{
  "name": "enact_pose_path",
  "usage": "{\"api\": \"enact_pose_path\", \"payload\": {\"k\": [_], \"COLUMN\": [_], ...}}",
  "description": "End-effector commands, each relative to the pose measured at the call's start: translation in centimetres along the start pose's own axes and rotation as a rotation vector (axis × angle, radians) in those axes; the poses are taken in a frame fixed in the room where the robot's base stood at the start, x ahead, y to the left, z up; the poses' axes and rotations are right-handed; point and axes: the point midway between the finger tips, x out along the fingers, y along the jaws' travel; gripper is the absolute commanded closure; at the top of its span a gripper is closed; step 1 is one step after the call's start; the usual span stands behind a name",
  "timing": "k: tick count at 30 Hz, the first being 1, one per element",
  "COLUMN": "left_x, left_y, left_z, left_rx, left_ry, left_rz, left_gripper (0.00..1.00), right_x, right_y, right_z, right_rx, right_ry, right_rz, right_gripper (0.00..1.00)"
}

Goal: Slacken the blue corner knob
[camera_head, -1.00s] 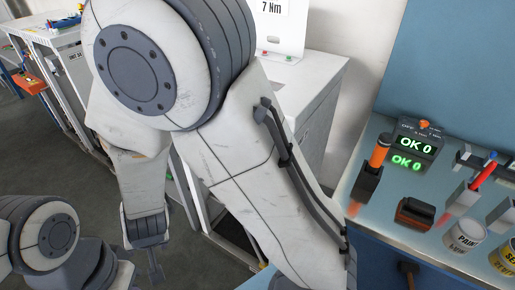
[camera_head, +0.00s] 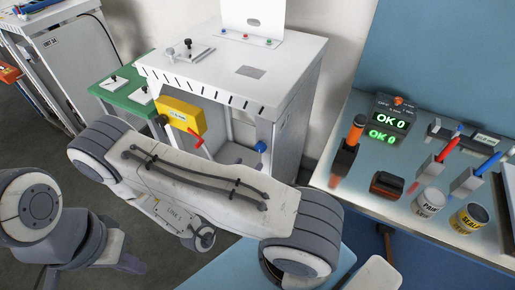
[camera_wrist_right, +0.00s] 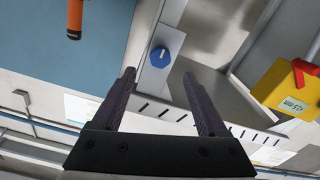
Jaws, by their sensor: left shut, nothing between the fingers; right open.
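The blue corner knob (camera_head: 261,146) sits on the front right post of the white cabinet (camera_head: 235,70) in the head view. In the right wrist view the knob (camera_wrist_right: 160,57) has a white pointer mark and lies beyond the fingertips, between their lines. My right gripper (camera_wrist_right: 158,74) is open and empty, apart from the knob. In the head view my right arm crosses the middle, and its fingers cannot be made out. My left gripper (camera_head: 132,264) is low at the left, shut and empty, far from the knob.
A yellow box (camera_head: 181,115) with a red handle is on the cabinet's left front. A green table (camera_head: 125,92) stands left. The right bench holds an orange-handled tool (camera_head: 352,135), a display reading OK 0 (camera_head: 392,118), and paint (camera_head: 428,201) and sealant (camera_head: 469,217) cans.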

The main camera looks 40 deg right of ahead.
Motion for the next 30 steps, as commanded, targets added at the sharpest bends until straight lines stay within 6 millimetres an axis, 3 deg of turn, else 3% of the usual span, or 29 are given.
{"api": "enact_pose_path", "payload": {"k": [6, 12, 26, 28, 30], "left_x": [-1.7, -2.5, -2.7, -2.7, -2.7], "left_y": [0.1, 0.2, 0.2, 0.2, 0.2], "left_z": [-0.1, -0.1, -0.1, -0.1, -0.1], "left_rx": [-0.001, 0.0, 0.001, 0.001, 0.001], "left_ry": [0.0, 0.0, 0.0, 0.0, 0.0], "left_rz": [0.0, 0.0, 0.0, 0.0, 0.0], "left_gripper": [1.0, 1.0, 1.0, 1.0, 1.0], "right_x": [3.8, 6.1, 7.2, 7.2, 7.2], "right_y": [0.2, 0.1, 0.0, 0.0, 0.0], "right_z": [-0.2, -0.1, 0.1, 0.0, 0.0], "right_rx": [-0.001, 0.0, 0.001, 0.001, 0.001], "right_ry": [-0.004, -0.004, -0.003, -0.003, -0.003], "right_rz": [0.007, 0.003, -0.002, -0.002, -0.002], "right_gripper": [0.24, 0.24, 0.24, 0.43, 0.7]}}
